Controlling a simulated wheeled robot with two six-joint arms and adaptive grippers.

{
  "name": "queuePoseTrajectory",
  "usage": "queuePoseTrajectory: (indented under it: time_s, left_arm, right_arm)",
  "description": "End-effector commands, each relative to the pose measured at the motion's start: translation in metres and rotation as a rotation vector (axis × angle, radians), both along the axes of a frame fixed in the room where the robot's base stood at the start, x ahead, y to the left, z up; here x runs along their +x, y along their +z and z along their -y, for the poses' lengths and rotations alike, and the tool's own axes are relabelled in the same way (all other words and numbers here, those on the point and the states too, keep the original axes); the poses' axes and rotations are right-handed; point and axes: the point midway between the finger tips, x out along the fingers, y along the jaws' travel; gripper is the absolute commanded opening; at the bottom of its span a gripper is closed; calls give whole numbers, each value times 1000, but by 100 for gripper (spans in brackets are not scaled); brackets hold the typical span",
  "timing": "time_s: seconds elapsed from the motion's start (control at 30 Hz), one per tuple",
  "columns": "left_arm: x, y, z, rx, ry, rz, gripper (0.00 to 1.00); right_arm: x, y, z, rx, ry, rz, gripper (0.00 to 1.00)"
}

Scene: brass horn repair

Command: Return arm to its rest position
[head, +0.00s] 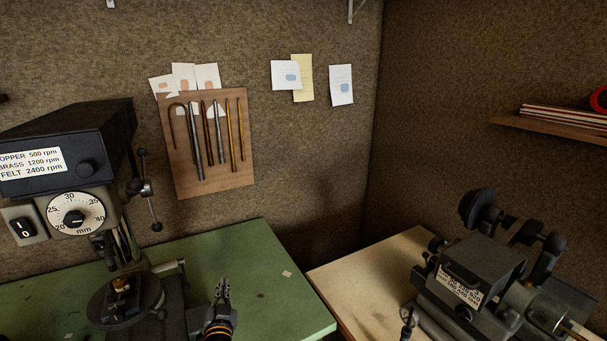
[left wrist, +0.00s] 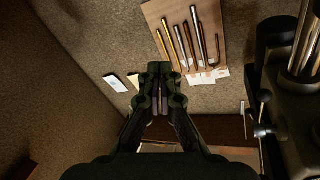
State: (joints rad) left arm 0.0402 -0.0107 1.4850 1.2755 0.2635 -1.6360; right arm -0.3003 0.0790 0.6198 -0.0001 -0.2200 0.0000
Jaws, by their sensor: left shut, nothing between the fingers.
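My left gripper (head: 223,284) rises from the bottom edge of the head view, in front of the green bench (head: 262,262), with its fingers pointing up. In the left wrist view its two dark fingers (left wrist: 160,70) are together and hold nothing. The gripper is to the right of the drill press (head: 75,150) and touches nothing that I can see. Most of the left arm is out of the picture. I do not make out my right gripper.
A wooden board with several rods (head: 214,180) hangs on the wall. A dark lathe-like machine (head: 485,270) stands on the pale bench (head: 345,285) at right. A shelf (head: 550,129) is on the right wall. The drill press crowds the left; the green bench's right part is mostly clear.

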Motion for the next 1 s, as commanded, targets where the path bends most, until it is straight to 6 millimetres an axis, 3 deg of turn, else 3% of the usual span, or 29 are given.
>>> queuePoseTrajectory:
  time_s: [0.07,0.13,0.2,0.27,0.37,0.5,0.8,0.87,1.0]
  left_arm:
    - [-21,10,47,-29,-251,-18,0]
    - [-50,4,84,-65,-442,-122,0]
    - [-87,-13,108,-102,-565,-289,0]
    - [-119,-29,116,-132,-607,-446,0]
    - [-165,-50,112,-173,-583,-672,0]
    - [-220,-65,91,-223,-458,-907,0]
    - [-311,-62,37,-315,-82,-1187,0]
    - [-327,-58,27,-332,-1,-1220,0]
    - [-321,-108,22,-341,19,-1242,0]
  right_arm:
    - [1,0,0,0,0,1,0]
    - [1,0,0,0,0,2,0]
    - [2,0,0,0,0,2,0]
    - [2,0,0,0,0,2,0]
    - [1,0,0,0,0,1,0]
    - [0,0,0,0,0,0,0]
    - [0,0,0,0,0,0,0]
    - [0,0,0,0,0,0,0]
    - [0,-12,0,0,0,1,0]
